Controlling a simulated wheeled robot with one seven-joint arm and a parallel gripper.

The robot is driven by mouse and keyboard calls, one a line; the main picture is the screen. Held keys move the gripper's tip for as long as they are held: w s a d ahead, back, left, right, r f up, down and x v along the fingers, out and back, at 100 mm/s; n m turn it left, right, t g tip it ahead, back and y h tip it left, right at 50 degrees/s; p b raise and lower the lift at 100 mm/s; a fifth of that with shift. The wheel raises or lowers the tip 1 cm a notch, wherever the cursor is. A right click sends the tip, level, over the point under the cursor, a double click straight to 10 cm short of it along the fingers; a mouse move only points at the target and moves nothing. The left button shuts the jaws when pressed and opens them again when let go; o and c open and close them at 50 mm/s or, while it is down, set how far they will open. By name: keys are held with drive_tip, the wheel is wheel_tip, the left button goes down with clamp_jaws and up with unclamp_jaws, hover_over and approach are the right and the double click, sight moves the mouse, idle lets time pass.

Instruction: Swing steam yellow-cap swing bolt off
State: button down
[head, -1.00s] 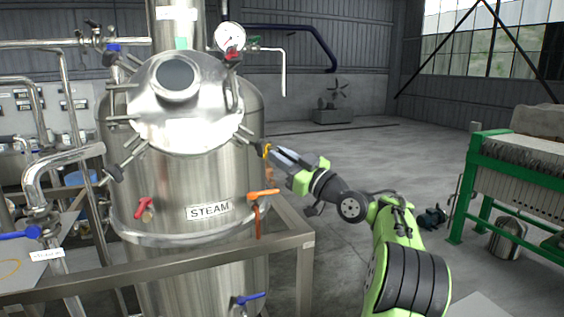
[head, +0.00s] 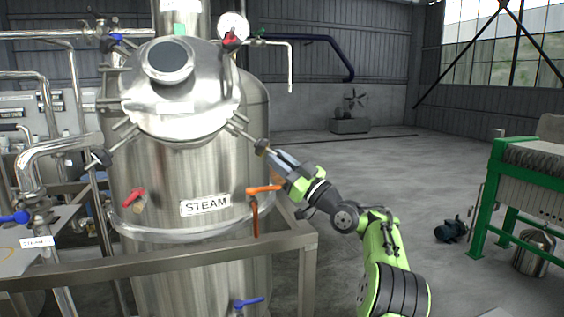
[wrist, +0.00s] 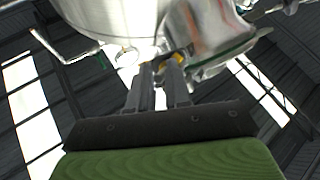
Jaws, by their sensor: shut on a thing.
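The steel tank marked STEAM (head: 160,185) stands at left centre in the head view, with its round lid (head: 185,112) on top. The steam yellow-cap swing bolt (head: 243,133) sticks out down and right from the lid's right edge, ending in a dark knob. My gripper (head: 266,152) is shut on this bolt's outer end, reaching in from the lower right. In the wrist view, my gripper's two fingers (wrist: 160,72) close at the bolt's end, and part of the yellow cap (wrist: 178,57) shows between and beside the tips. Most of the cap is hidden.
An orange-handled valve (head: 262,189) sits just below my gripper, and a red-handled one (head: 133,196) at left. A metal frame rail (head: 170,262) crosses in front of the tank. A green-framed machine (head: 485,195) stands at right.

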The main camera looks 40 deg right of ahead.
drive_tip(key=shift+r, duration=0.45)
drive_tip(key=c, duration=1.4)
unclamp_jaws()
drive_tip(key=shift+o, duration=1.1)
drive_tip(key=shift+w+f, duration=0.15)
drive_tip(key=shift+w, duration=0.05)
drive_tip(key=shift+f, duration=0.2)
drive_tip(key=b+v, duration=0.5)
drive_tip(key=v, duration=1)
drive_tip(key=shift+s+f, duration=0.25)
